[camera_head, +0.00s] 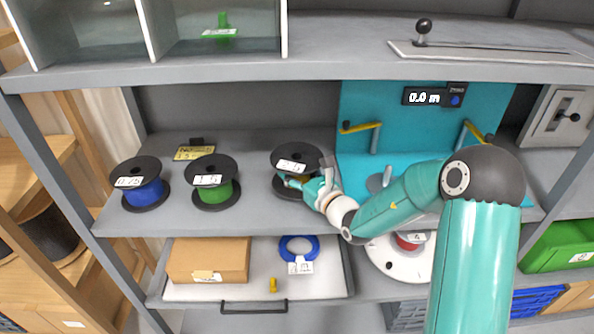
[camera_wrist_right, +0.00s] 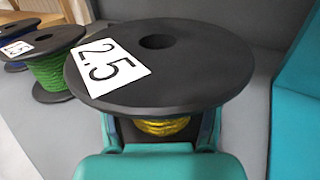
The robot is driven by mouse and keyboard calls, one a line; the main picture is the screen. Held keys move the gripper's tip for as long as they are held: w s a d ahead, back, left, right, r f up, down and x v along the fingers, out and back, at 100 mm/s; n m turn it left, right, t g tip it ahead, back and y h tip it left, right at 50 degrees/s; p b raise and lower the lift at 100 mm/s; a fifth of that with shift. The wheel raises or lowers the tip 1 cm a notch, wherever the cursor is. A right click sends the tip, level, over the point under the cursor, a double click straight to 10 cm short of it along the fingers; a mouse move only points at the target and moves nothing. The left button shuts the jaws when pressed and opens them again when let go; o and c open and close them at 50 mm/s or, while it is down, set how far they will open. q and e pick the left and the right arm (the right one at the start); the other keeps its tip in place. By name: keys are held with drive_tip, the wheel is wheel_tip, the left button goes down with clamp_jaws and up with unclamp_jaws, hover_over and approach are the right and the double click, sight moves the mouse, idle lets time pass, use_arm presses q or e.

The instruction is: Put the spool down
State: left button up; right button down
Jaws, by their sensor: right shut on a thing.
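The spool (camera_head: 293,155) has black flanges, a white label marked 2.5 and yellow cable, which shows in the wrist view (camera_wrist_right: 163,127). My right gripper (camera_head: 298,182) reaches it from the right and front, with its fingers shut on the core between the flanges. The spool is upright at the right of the row on the grey shelf (camera_head: 253,215). I cannot tell whether its lower flange touches the shelf. The top flange hides most of the fingers in the wrist view. My left gripper is not in view.
A green spool (camera_head: 219,189) and a blue spool (camera_head: 149,195) stand to the left on the same shelf. A teal panel (camera_head: 385,105) with yellow-handled levers is close on the right. Below is a drawer with a cardboard box (camera_head: 207,257) and a blue cable ring (camera_head: 287,247).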

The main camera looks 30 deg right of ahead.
drive_tip(key=shift+f, duration=0.3)
drive_tip(key=shift+f+b, duration=0.5)
drive_tip(key=shift+b, duration=0.05)
drive_tip(key=shift+f, duration=0.1)
drive_tip(key=shift+c, duration=1.1)
unclamp_jaws()
